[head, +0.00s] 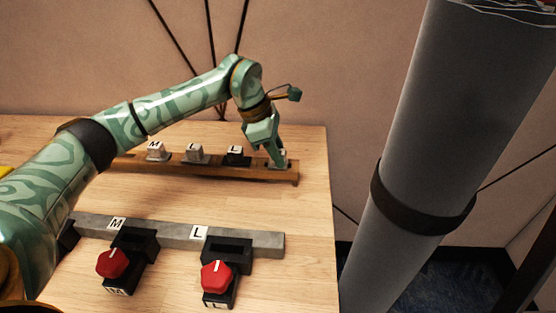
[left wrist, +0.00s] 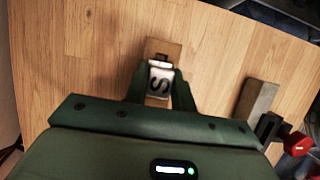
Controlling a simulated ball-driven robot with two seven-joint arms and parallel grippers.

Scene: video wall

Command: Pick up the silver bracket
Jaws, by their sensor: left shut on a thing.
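The silver bracket (left wrist: 160,75), with a white label that reads S, is between the fingers of my left gripper (left wrist: 160,88) in the left wrist view. The gripper is shut on it. In the head view my left gripper (head: 275,158) reaches down at the right end of a wooden rail (head: 225,172), and only a small part of the bracket (head: 284,156) shows beside the fingers. I cannot tell whether the bracket still touches the rail. My right gripper is not in view.
On the rail stand a silver piece labelled M (head: 156,151), a grey piece labelled L (head: 195,155) and a black piece labelled L (head: 236,156). Nearer is a grey bar (head: 265,241) with black clamps and red knobs (head: 216,276). The table's right edge is close to the gripper.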

